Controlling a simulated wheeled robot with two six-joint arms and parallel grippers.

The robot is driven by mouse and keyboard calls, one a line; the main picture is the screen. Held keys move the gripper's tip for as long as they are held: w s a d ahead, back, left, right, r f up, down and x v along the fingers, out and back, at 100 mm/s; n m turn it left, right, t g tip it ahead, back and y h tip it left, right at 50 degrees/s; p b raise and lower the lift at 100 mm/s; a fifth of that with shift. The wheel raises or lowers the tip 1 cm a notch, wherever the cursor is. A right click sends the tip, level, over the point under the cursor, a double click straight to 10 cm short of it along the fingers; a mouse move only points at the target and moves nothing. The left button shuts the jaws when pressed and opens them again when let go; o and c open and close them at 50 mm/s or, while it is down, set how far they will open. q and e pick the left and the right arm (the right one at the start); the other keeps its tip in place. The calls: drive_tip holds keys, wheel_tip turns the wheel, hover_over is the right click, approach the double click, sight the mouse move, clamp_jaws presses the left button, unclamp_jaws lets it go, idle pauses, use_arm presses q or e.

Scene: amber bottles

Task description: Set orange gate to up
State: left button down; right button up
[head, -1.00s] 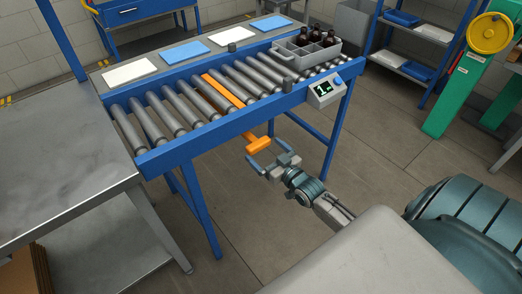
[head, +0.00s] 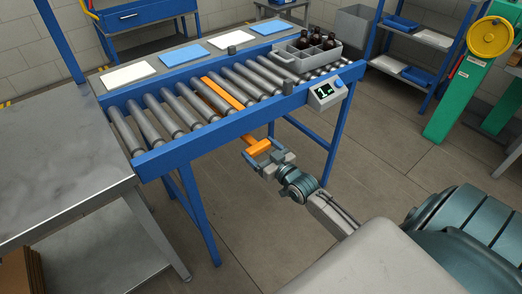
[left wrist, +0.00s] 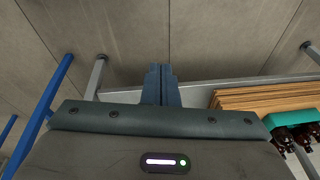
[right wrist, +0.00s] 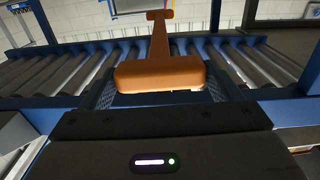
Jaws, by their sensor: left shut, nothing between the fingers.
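The orange gate (head: 222,92) shows as a thin orange bar lying between the rollers, about level with them. Its orange handle (head: 258,147) sticks out below the conveyor's front blue rail. My right gripper (head: 259,156) is at the handle, with one finger on each side. In the right wrist view the handle (right wrist: 160,74) fills most of the space between the open fingers; whether they touch it is unclear. My left gripper (left wrist: 161,84) is shut and empty, seen only in the left wrist view, above the floor.
The roller conveyor (head: 180,152) has a blue frame. A grey crate (head: 309,60) with amber bottles stands at its right end, above a small display box (head: 325,95). A steel table (head: 60,170) stands at left. The floor before the conveyor is clear.

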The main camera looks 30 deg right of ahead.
drive_tip(key=c, duration=0.9)
drive_tip(key=shift+o, duration=0.2)
wheel_tip(320, 180, up, 5)
drive_tip(key=p, duration=0.4)
drive_tip(key=shift+f, duration=0.2)
use_arm(q)
drive_tip(key=s+f, duration=0.2)
drive_tip(key=f, duration=0.4)
drive_tip(key=s+a+f, duration=0.1)
drive_tip(key=s+f, duration=0.2)
drive_tip(key=f, duration=0.4)
drive_tip(key=shift+f+g, duration=0.3)
drive_tip(key=shift+g, duration=0.1)
use_arm(e)
drive_tip(key=shift+r, duration=0.1)
use_arm(q)
drive_tip(key=shift+a, duration=0.1)
use_arm(e)
drive_tip(key=o, duration=1.1)
drive_tip(key=shift+o, duration=1)
use_arm(q)
drive_tip(key=shift+r+p, duration=0.1)
drive_tip(key=shift+p, duration=0.2)
